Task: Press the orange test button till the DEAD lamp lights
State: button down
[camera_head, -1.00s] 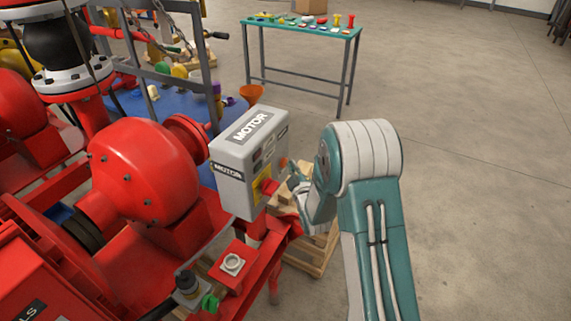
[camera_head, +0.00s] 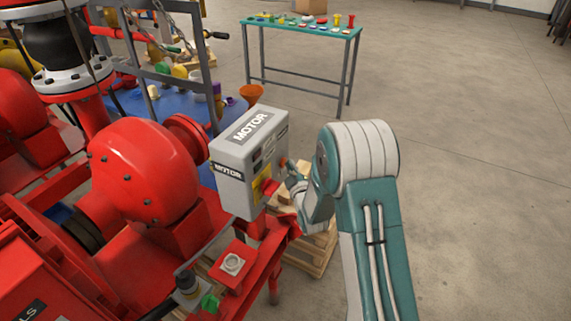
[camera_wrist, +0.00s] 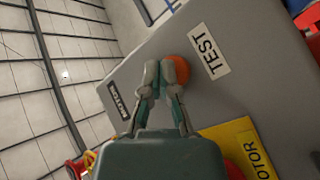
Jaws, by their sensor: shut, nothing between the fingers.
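The grey MOTOR box (camera_head: 237,167) stands on the red skid in the head view. Its orange test button (camera_head: 283,162) shows small on the face turned toward my arm. In the wrist view the orange button (camera_wrist: 178,68) sits beside the TEST label (camera_wrist: 208,51) on the grey panel (camera_wrist: 250,85). My gripper (camera_wrist: 160,66) is shut and empty, its fingertips at the button and covering part of its left side. I cannot tell whether they touch it. In the head view my gripper (camera_head: 291,172) is close to the box face, partly hidden by my arm. No DEAD lamp can be made out.
A red knob on a yellow plate (camera_head: 262,188) sits below the button; the yellow plate (camera_wrist: 238,140) also shows in the wrist view. A red pump casing (camera_head: 145,170) is left of the box. A wooden pallet (camera_head: 318,250) lies below. The floor at right is clear.

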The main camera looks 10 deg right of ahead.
jog(key=shift+w+a, duration=0.1)
dwell(0.5)
jog(key=shift+s+d, duration=0.55)
jog(key=shift+d, duration=0.15)
jog(key=s+d, duration=0.1)
jog(key=d, duration=0.1)
jog(key=s+d, duration=0.2)
dwell(0.3)
dwell(0.6)
